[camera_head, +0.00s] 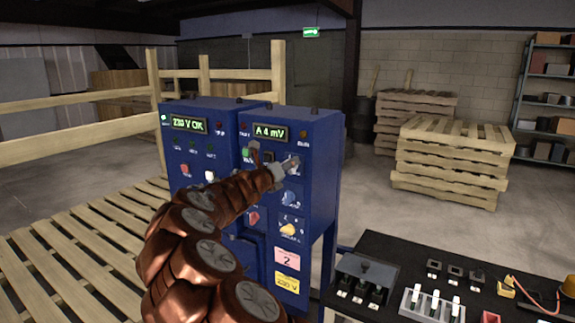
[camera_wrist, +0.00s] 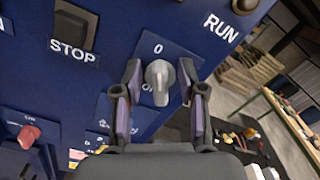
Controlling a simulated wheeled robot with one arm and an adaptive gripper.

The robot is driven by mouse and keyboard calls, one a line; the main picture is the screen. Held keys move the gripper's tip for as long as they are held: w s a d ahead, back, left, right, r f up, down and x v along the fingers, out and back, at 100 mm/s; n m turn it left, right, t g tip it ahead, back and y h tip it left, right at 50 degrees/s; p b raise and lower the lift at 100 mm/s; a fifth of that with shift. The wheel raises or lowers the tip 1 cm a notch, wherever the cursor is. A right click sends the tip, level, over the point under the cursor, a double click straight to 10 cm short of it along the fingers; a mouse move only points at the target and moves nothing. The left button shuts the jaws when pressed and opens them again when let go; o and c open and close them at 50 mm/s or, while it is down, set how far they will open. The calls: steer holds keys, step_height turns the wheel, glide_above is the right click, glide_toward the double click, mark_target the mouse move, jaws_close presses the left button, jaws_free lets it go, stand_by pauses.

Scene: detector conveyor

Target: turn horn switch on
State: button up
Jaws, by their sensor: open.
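A grey rotary knob (camera_wrist: 158,80) sits on a plate of the blue control cabinet (camera_head: 317,190), with "0" printed above it and partly hidden lettering beside it. Its lever points down in the wrist view; I cannot read a horn label. My gripper (camera_wrist: 160,73) is open, with one finger on each side of the knob. I see gaps between the fingers and the knob, though depth is hard to judge. In the head view my gripper (camera_head: 284,166) is at the cabinet's upper right front and largely covers this knob.
A STOP button (camera_wrist: 75,26) is left of the knob, and a RUN lamp (camera_wrist: 244,4) is upper right. Blue, red and yellow knobs sit lower on the cabinet. A black table (camera_head: 395,255) with small switches stands right. Wooden pallets (camera_head: 455,155) stand behind.

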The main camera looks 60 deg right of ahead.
steer(key=shift+c, duration=0.2)
jaws_close()
stand_by(0.3)
steer(key=m+b, duration=0.3)
steer(key=shift+s+f+m, duration=0.15)
steer(key=shift+m, duration=0.15)
steer(key=m+b, duration=0.2)
steer(key=b, duration=0.1)
steer(key=shift+s+m, duration=0.1)
steer(key=shift+m, duration=0.3)
steer(key=m+b, duration=0.3)
steer(key=m, duration=0.1)
steer(key=shift+s, duration=0.2)
steer(key=shift+m+b, duration=0.8)
steer(key=shift+b, duration=0.15)
steer(key=shift+r, duration=0.2)
